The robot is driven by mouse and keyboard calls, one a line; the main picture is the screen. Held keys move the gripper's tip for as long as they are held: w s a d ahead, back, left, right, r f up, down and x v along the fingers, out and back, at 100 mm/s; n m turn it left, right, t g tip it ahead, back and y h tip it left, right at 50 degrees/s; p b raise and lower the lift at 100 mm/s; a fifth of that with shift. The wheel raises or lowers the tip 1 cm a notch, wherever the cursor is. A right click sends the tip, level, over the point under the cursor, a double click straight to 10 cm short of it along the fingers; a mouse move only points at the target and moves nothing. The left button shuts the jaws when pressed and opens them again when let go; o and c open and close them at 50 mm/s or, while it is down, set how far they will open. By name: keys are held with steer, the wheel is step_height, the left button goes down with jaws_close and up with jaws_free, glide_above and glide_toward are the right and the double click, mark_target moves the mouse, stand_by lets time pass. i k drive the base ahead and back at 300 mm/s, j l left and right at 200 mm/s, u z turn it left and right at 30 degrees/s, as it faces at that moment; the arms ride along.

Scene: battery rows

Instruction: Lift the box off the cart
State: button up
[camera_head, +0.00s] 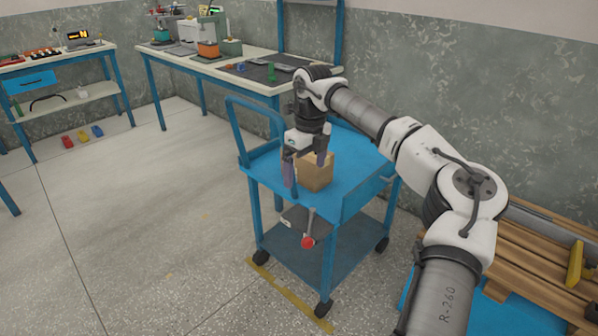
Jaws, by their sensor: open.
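A small brown cardboard box (316,173) sits on the top shelf of a blue cart (345,200). My gripper (307,172) points down over the box from above. Its fingers are apart, one at the box's left side and the other by its upper back edge. Whether either finger touches the box cannot be told from this view. The gripper partly hides the box's top and left side.
The cart stands on wheels with a push handle (256,110) at its left. A workbench (180,58) stands behind, a wooden pallet (535,262) at right.

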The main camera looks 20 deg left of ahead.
mark_target(313, 178)
steer(key=i+j, duration=0.65)
steer(key=i, duration=0.25)
